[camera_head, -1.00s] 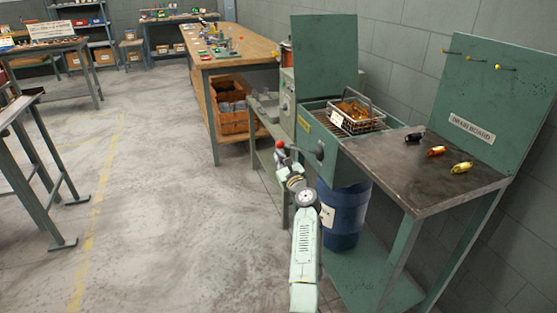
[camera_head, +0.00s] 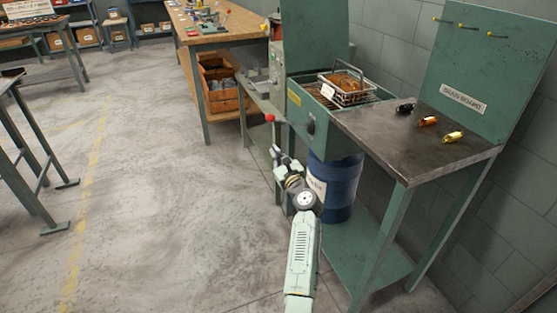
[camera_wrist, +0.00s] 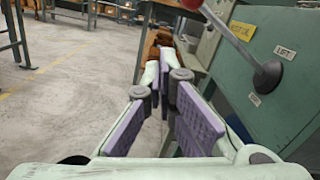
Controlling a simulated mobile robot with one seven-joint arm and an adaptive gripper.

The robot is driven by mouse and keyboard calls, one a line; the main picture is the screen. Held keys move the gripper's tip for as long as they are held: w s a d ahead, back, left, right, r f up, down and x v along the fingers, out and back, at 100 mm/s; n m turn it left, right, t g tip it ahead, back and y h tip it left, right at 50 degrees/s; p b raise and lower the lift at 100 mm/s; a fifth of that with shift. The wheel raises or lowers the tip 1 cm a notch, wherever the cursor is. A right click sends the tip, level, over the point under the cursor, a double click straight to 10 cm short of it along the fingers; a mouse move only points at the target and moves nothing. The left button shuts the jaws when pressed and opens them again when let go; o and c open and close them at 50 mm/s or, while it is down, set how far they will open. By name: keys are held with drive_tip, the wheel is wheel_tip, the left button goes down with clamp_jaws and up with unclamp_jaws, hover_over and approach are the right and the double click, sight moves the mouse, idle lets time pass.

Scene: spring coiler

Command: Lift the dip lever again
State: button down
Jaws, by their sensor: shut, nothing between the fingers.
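The dip lever has a red ball knob (camera_head: 270,117) on a thin rod, on the front of the green tank (camera_head: 328,135). In the wrist view its rod (camera_wrist: 229,36) runs from the dark round pivot (camera_wrist: 267,77) up and left to the knob at the top edge. My gripper (camera_head: 278,155) is below the knob in the head view, apart from it. In the wrist view my gripper (camera_wrist: 160,66) is shut and empty, its purple-padded fingers left of the lever. A wire basket (camera_head: 345,88) with amber-brown contents sits at the tank's top.
A drain board table (camera_head: 395,130) with three small coloured pieces stands right of the tank. A blue drum (camera_head: 338,188) stands below it. A wooden workbench (camera_head: 215,35) is behind. Open floor (camera_head: 150,200) lies to the left.

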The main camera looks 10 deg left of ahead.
drive_tip(key=shift+v, duration=1.5)
drive_tip(key=shift+a, duration=0.1)
